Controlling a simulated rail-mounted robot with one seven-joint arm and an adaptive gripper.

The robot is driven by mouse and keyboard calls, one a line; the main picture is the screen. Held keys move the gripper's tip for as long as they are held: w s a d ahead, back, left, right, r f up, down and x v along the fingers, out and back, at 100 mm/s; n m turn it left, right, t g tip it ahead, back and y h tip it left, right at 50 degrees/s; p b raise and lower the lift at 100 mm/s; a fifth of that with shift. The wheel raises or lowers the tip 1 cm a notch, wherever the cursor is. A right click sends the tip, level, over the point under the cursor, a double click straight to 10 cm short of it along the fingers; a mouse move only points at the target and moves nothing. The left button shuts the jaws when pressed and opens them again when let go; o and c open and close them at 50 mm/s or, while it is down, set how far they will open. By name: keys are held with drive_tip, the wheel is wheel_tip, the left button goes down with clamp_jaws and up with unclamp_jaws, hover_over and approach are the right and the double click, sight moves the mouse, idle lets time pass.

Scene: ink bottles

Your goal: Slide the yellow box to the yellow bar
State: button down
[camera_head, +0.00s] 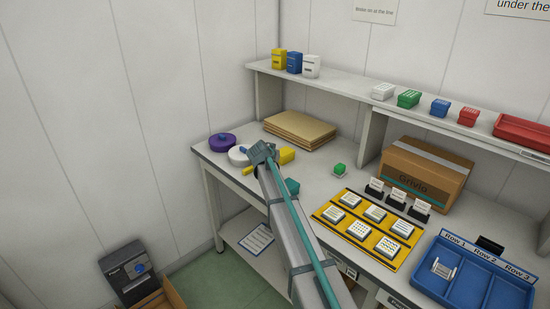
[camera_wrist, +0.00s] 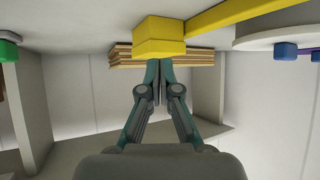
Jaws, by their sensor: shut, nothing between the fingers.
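The yellow box (camera_head: 286,155) lies on the table in front of the brown boards, and it fills the top middle of the wrist view (camera_wrist: 160,38). The yellow bar (camera_head: 249,170) shows to the left of my wrist; in the wrist view the bar (camera_wrist: 235,14) runs from beside the box to the upper right. Whether box and bar touch is unclear. My gripper (camera_wrist: 158,63) is shut and empty, with its fingertips close to the box's lower edge in the wrist view; contact is unclear. In the head view my wrist (camera_head: 262,153) hides part of the bar and the fingertips.
A white disc (camera_head: 238,156) with a blue knob and a purple round container (camera_head: 222,142) stand at left. Brown boards (camera_head: 300,130) lie behind the box. A green block (camera_head: 339,169), a yellow card mat (camera_head: 345,228) and a blue tray (camera_head: 455,288) lie to the right.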

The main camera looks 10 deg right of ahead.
sight(283, 151)
drive_tip(key=w+d+p, duration=0.1)
drive_tip(key=w, duration=0.2)
drive_tip(key=w+d, duration=0.1)
drive_tip(key=w, duration=0.2)
drive_tip(key=w+d+p, duration=0.1)
drive_tip(key=w+d, duration=0.1)
drive_tip(key=w, duration=0.1)
drive_tip(key=shift+w+r+p, duration=0.1)
drive_tip(key=shift+p, duration=0.2)
drive_tip(key=shift+s+f+b, duration=0.2)
drive_tip(key=shift+f, duration=0.3)
drive_tip(key=shift+s+f+b, duration=0.15)
drive_tip(key=shift+f, duration=0.3)
drive_tip(key=shift+s, duration=0.1)
drive_tip(key=shift+s+f, duration=0.1)
drive_tip(key=shift+s+a+f+b, duration=0.1)
drive_tip(key=shift+s+f+b, duration=0.05)
drive_tip(key=shift+b, duration=0.4)
drive_tip(key=shift+s+a+b, duration=0.1)
drive_tip(key=shift+s+b, duration=0.15)
drive_tip(key=shift+b, duration=0.1)
drive_tip(key=shift+w+r, duration=0.15)
drive_tip(key=shift+r, duration=0.65)
